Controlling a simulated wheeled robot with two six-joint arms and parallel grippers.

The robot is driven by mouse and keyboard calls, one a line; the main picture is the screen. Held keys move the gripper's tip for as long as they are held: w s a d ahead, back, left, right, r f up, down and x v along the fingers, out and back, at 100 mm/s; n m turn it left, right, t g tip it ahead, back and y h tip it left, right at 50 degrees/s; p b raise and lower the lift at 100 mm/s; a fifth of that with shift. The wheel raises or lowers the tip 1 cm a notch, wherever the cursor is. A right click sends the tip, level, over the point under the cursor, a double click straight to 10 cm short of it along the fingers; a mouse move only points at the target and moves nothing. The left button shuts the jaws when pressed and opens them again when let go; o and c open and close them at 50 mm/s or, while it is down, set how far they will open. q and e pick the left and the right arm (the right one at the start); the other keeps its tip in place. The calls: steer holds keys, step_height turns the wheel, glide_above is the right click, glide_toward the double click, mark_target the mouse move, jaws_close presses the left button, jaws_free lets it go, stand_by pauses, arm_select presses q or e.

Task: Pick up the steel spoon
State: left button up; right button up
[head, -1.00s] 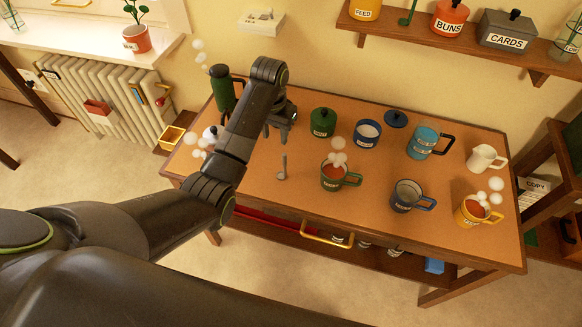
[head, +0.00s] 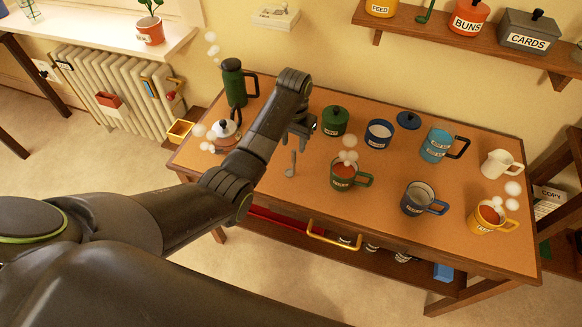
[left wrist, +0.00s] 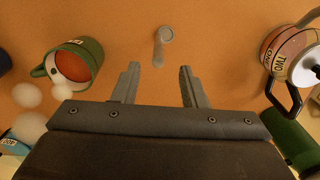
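The steel spoon (head: 291,166) lies on the brown desk top (head: 262,187), left of the green mug. It also shows in the left wrist view (left wrist: 159,52), with its round bowl away from me and its handle toward the gripper. My left gripper (head: 300,131) is above the desk, behind the spoon in the head view. In the left wrist view its fingers (left wrist: 158,70) are apart with nothing between them. The handle end points into the gap between the fingertips, and the spoon looks untouched. My right gripper is not in view.
The green mug (head: 341,179) stands right of the spoon. A kettle (head: 226,133) and a green flask (head: 234,84) stand at the left. A green canister (head: 335,121), blue pot (head: 378,136), light-blue mug (head: 434,146), dark mug (head: 416,203), yellow mug (head: 488,219) and white jug (head: 499,165) stand farther right.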

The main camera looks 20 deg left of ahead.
mark_target(294, 151)
arm_select(q)
steer(key=shift+s+d+f+p, duration=0.1)
steer(key=shift+f+p, duration=0.2)
steer(key=shift+f, duration=1.35)
steer(key=shift+s+f+p, duration=0.1)
steer(key=shift+f+p, duration=0.15)
steer(key=shift+f, duration=1.4)
jaws_close()
